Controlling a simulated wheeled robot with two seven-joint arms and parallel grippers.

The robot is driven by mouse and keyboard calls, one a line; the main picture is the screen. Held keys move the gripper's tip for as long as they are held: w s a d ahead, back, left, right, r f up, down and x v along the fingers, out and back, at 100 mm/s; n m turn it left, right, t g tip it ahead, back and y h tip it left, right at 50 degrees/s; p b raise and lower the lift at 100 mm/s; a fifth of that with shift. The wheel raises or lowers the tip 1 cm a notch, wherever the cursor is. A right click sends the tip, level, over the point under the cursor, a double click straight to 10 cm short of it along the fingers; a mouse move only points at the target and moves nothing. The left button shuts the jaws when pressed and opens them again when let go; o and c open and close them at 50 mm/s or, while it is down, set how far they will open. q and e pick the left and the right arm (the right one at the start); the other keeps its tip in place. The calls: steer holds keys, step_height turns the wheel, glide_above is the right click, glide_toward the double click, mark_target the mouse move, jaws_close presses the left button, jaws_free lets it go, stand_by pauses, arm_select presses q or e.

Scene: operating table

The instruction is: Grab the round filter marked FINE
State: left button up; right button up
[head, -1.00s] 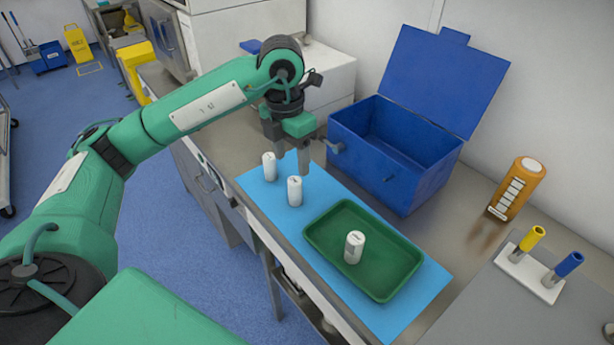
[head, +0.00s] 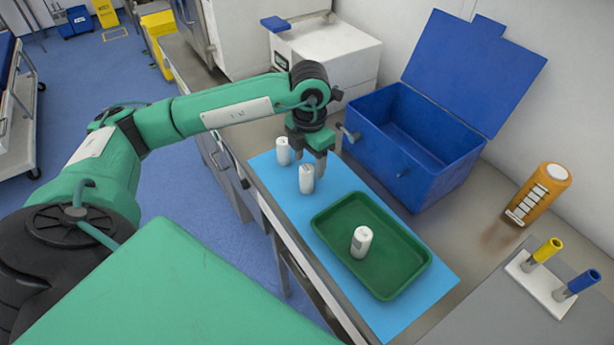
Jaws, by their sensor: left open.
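Three white round filters show in the head view. One filter (head: 283,151) stands at the far left end of the blue mat (head: 378,322). A second filter (head: 306,179) stands on the mat a little nearer. A third filter (head: 361,242) stands in the green tray (head: 328,258). Their top markings are too small to read, so I cannot tell which is marked FINE. My left gripper (head: 310,168) is open and points down around or just behind the second filter; I cannot tell whether the fingers touch it. My right gripper is not in view.
An open blue box (head: 425,175) stands behind the mat, close to the left gripper. An orange bottle (head: 538,194) and a white rack (head: 538,285) with a yellow and a blue tube are at the right. A white box-shaped unit (head: 335,65) stands behind the arm.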

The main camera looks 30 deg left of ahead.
mark_target(307, 168)
arm_select(q)
steer(key=f, duration=0.1)
steer(key=f+p, duration=0.1)
steer(key=f, duration=0.1)
steer(key=shift+a+f, duration=0.3)
steer(key=shift+a, duration=0.05)
steer(key=shift+f, duration=0.4)
steer(key=c, duration=1.1)
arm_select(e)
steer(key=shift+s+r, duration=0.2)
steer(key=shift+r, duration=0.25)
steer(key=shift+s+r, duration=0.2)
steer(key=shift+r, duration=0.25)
